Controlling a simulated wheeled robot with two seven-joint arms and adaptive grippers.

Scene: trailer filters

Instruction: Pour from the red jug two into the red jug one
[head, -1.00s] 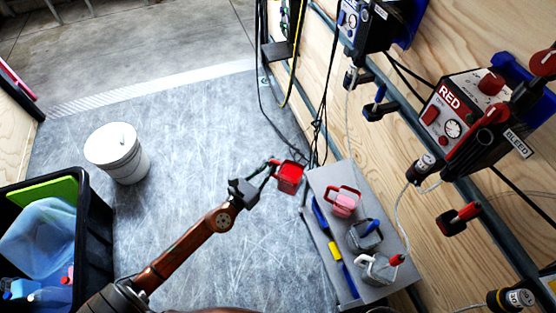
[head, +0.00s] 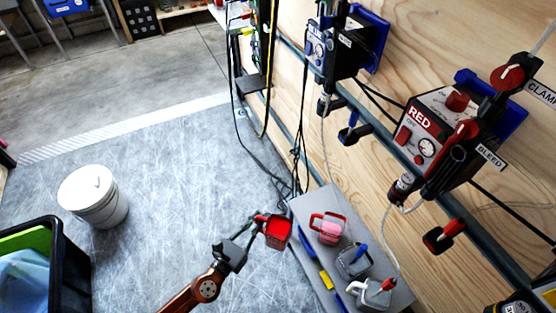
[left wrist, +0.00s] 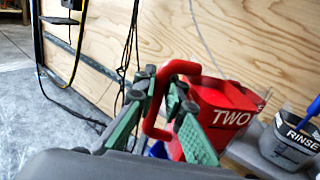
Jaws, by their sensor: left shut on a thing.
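Red jug two (head: 277,232) is in the grip of my left gripper (head: 259,227) and hangs beside the grey bench's left edge. In the left wrist view the jug (left wrist: 228,112) shows the word TWO, and the green fingers of the gripper (left wrist: 160,112) are closed around its red handle. Its liquid level cannot be made out. A second red-handled jug (head: 328,229), pinkish inside, stands upright on the bench to the right of jug two, a little apart from it. It seems to be red jug one; its label is not readable. My right gripper is not in view.
The grey bench (head: 318,204) also holds a blue-handled jug (head: 354,261), marked RINSE in the left wrist view (left wrist: 288,140), and a whitish red-topped jug (head: 372,292). A white bucket (head: 95,198) and a black crate (head: 72,270) stand left. Hoses hang behind jug two.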

